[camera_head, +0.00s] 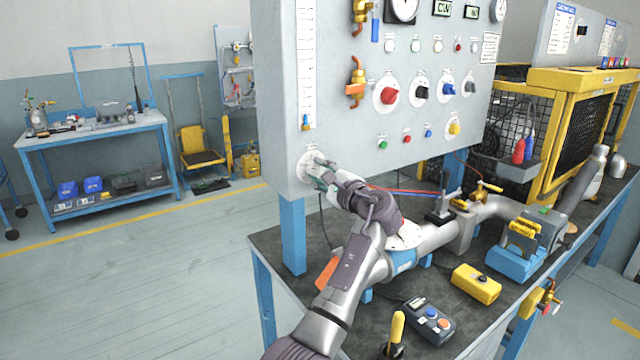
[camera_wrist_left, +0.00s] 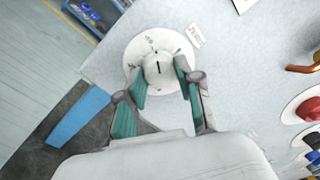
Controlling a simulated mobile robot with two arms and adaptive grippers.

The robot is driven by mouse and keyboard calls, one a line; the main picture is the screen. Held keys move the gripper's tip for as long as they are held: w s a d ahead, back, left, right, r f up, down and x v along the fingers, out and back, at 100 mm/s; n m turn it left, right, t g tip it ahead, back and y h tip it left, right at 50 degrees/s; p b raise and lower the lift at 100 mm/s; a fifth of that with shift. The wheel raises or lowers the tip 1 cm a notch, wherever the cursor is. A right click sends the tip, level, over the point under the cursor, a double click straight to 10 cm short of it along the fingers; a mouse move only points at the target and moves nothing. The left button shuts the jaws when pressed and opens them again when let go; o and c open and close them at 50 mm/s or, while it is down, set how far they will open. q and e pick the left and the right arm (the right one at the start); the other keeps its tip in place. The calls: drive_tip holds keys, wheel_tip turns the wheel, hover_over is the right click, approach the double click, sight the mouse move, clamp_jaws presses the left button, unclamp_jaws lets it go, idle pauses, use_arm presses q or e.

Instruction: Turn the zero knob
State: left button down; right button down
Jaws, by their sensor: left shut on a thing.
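The zero knob is a white round knob with a dark pointer line (camera_wrist_left: 158,69) on a white marked dial (camera_wrist_left: 134,52). In the head view its dial (camera_head: 307,160) is at the lower left corner of the grey panel, mostly behind my gripper. My left gripper (camera_head: 322,170) reaches up to it from below. In the left wrist view the green-padded fingers of my left gripper (camera_wrist_left: 161,79) stand on both sides of the knob and are shut on it. The pointer line is near upright in that view. My right gripper is not in view.
The grey panel (camera_head: 350,135) carries a red knob (camera_head: 389,96), a black knob (camera_head: 421,91) and several small buttons to the right. Below, the bench (camera_head: 375,335) holds a pipe, a yellow box (camera_head: 476,284) and a control box (camera_head: 428,319). Open floor lies left.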

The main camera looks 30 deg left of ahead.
use_arm(q)
drive_tip(key=shift+f+n+b, duration=0.15)
drive_tip(key=shift+n+b, duration=0.5)
drive_tip(key=shift+n, duration=0.25)
drive_tip(key=c, duration=0.8)
unclamp_jaws()
drive_tip(key=shift+o, duration=0.2)
drive_tip(key=v, duration=1.2)
